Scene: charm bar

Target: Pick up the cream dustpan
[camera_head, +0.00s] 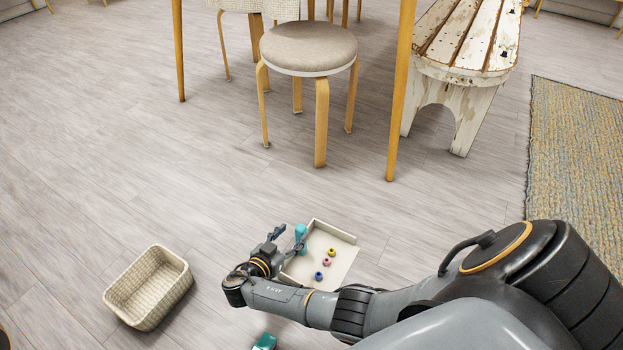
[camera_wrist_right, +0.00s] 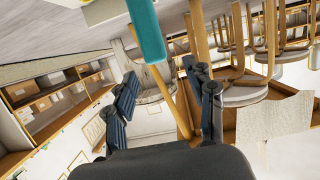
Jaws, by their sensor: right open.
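The cream dustpan (camera_head: 342,262) lies on the floor in front of me in the head view. Its teal handle (camera_head: 300,233) stands up at its left side. Three small rings, yellow (camera_head: 332,251), pink (camera_head: 326,262) and blue (camera_head: 318,275), lie in the pan. My right gripper (camera_head: 289,237) is open at the handle, with its fingertips close to it. In the right wrist view the teal handle (camera_wrist_right: 146,28) shows just beyond the open fingers (camera_wrist_right: 160,72), nearer the left one. I cannot tell whether they touch it. My left gripper is not in view.
A woven basket (camera_head: 148,290) stands on the floor to the left. A teal object (camera_head: 264,342) shows at the bottom edge, partly cut off. A round stool (camera_head: 308,48), a table leg (camera_head: 401,95) and a worn white bench (camera_head: 470,45) stand beyond.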

